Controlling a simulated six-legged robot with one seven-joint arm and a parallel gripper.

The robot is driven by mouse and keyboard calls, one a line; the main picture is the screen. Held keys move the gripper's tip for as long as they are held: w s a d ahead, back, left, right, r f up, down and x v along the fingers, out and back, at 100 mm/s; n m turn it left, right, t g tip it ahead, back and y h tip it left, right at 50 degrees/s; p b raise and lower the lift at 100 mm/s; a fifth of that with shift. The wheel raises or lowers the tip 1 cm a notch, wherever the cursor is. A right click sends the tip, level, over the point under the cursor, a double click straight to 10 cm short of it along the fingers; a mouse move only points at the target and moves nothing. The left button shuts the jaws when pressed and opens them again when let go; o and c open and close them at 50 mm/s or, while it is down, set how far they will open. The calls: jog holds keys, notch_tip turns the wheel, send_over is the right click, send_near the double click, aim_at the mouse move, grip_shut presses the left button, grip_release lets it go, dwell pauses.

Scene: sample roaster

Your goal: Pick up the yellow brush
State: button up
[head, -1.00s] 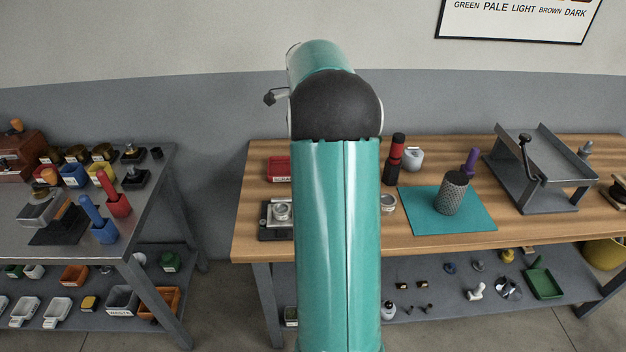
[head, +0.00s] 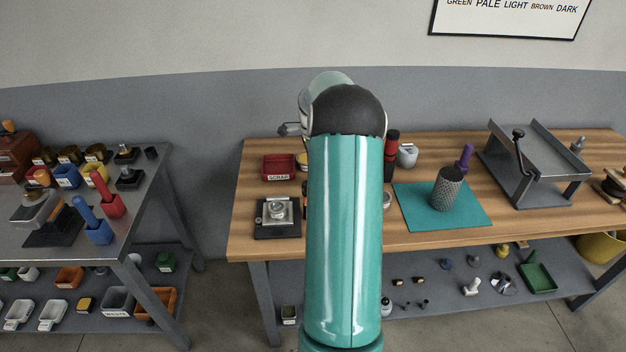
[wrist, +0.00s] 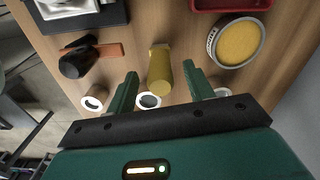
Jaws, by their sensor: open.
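The yellow brush (wrist: 160,62) shows in the wrist view as a yellow shape with a rounded end toward me, over the wooden table. My gripper (wrist: 160,70) is open, with one green finger left of the brush and one right of it in the picture. A gap shows on both sides, and I see no contact. I cannot tell how far the fingertips are above the brush. In the head view my own arm hides the gripper and the brush.
In the wrist view, a black and orange-brown object (wrist: 84,60) lies left and a round yellow-filled dish (wrist: 238,42) right. Several white-rimmed round pieces (wrist: 96,98) are near the fingers. A red tray (head: 278,166) and a scale-like device (head: 277,214) stand on the table.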

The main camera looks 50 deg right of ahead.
notch_tip(320, 180, down, 4)
jog(key=shift+r, duration=0.1)
jog(key=c, duration=1.1)
jog(key=shift+o, duration=0.2)
jog(key=shift+r, duration=0.2)
